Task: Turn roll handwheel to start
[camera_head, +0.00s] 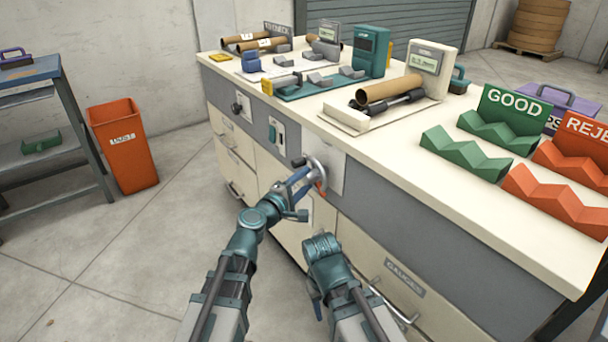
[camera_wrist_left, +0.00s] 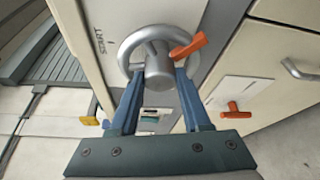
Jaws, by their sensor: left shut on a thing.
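The roll handwheel is a grey metal ring with a thick hub and an orange grip. It is mounted on a pale plate on the front of the bench; in the head view the handwheel (camera_head: 318,168) is partly covered by my left gripper (camera_head: 304,183). In the left wrist view the handwheel (camera_wrist_left: 160,55) fills the upper middle, with its orange grip (camera_wrist_left: 189,47) to the right of the hub. My left gripper (camera_wrist_left: 158,82) is shut on the hub, one blue finger on each side. A START mark (camera_wrist_left: 99,40) is on the plate left of the ring.
A black knob (camera_head: 237,107) and a switch panel (camera_head: 277,133) sit left of the handwheel on the bench front. The benchtop (camera_head: 330,140) holds a cardboard tube (camera_head: 389,88) and V-block racks (camera_head: 466,150). A drawer handle (camera_head: 393,305) protrudes below. An orange bin (camera_head: 124,150) stands left.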

